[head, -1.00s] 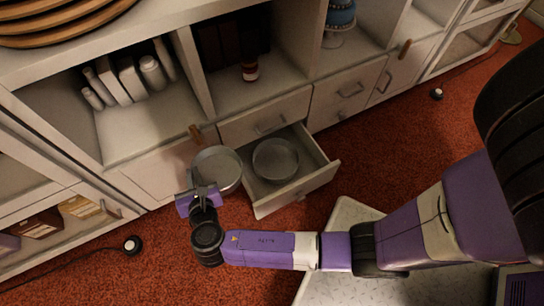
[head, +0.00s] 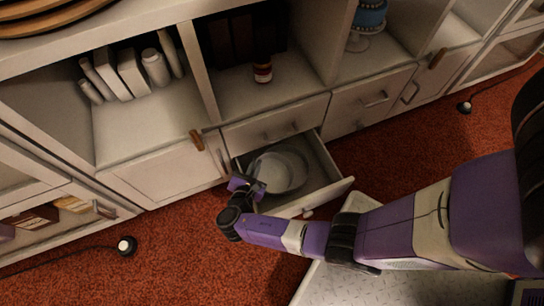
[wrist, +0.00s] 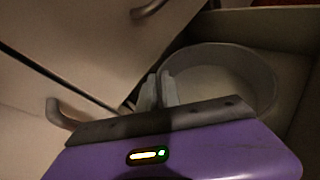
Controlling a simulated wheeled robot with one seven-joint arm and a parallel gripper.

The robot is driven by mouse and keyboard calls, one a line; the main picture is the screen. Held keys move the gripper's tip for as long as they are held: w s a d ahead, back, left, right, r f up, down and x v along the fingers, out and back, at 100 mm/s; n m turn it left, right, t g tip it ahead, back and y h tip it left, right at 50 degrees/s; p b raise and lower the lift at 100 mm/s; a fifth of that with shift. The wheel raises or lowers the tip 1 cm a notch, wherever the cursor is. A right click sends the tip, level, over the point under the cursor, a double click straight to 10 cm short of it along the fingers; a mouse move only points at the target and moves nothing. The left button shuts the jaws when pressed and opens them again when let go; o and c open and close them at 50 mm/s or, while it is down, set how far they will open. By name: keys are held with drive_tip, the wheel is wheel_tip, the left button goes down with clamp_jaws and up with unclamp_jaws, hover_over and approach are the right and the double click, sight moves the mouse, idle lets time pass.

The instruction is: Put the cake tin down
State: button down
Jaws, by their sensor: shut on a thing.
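My gripper (head: 248,186) is at the left front of the open drawer (head: 325,198), in the head view. It is shut on the rim of a round grey cake tin (head: 272,182), which it holds inside the drawer's outline. Round rims overlap there, so the held tin appears over or against the other round tin (head: 292,160) in the drawer. I cannot tell whether it touches that tin or the drawer floor. In the wrist view the fingers (wrist: 158,92) grip the left side of a round tin (wrist: 266,78).
Closed drawers (head: 362,102) and a cupboard door (head: 165,170) flank the open drawer. White items (head: 130,72) stand at the left. Red carpet lies in front.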

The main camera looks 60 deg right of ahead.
sight(269, 159)
drive_tip(key=d+f, duration=0.1)
drive_tip(key=d, duration=0.1)
drive_tip(key=d+f+b, duration=0.1)
drive_tip(key=d, duration=0.1)
drive_tip(key=shift+s+f, duration=0.15)
drive_tip(key=shift+s+d+f+b, duration=0.1)
drive_tip(key=shift+d+f+b, duration=0.55)
drive_tip(key=shift+d, duration=0.35)
drive_tip(key=shift+s+d+f+b, duration=0.1)
drive_tip(key=shift+d+f+b, duration=0.5)
drive_tip(key=shift+d, duration=0.4)
drive_tip(key=shift+f+b, duration=0.4)
drive_tip(key=shift+f, duration=0.15)
drive_tip(key=shift+f, duration=0.15)
drive_tip(key=c, duration=1.5)
unclamp_jaws()
drive_tip(key=shift+r+p, duration=0.55)
drive_tip(key=shift+r, duration=0.2)
drive_tip(key=p+v, duration=0.5)
drive_tip(key=v, duration=0.7)
drive_tip(key=shift+f, duration=0.1)
